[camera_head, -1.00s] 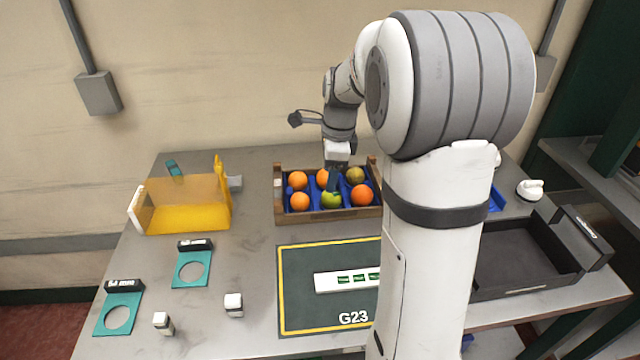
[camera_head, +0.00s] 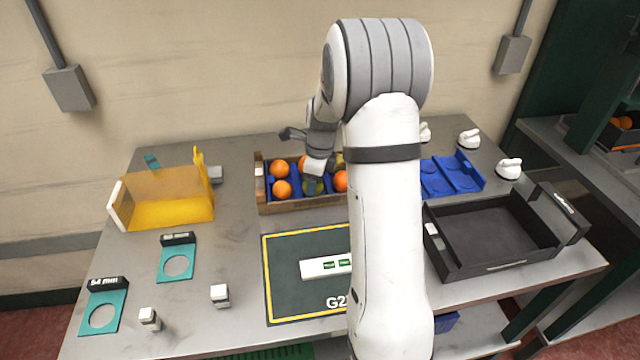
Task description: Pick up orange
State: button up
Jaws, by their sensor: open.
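Oranges sit in blue pockets of a wooden crate (camera_head: 300,206) at the back middle of the table. One orange (camera_head: 280,169) is at the back left of the crate and one orange (camera_head: 282,189) at the front left. Another orange (camera_head: 341,181) shows at the front right, partly behind my arm. One more orange (camera_head: 303,162) is mostly hidden by my gripper.
A yellow bin (camera_head: 170,213) and two teal ring gauges (camera_head: 177,264) stand at the left. A green mat (camera_head: 290,290) lies in front of the crate. A black tray (camera_head: 490,262) and a blue tray (camera_head: 462,182) are at the right. My arm blocks the middle.

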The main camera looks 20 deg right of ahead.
jog(key=shift+c, duration=0.2)
jog(key=c, duration=0.6)
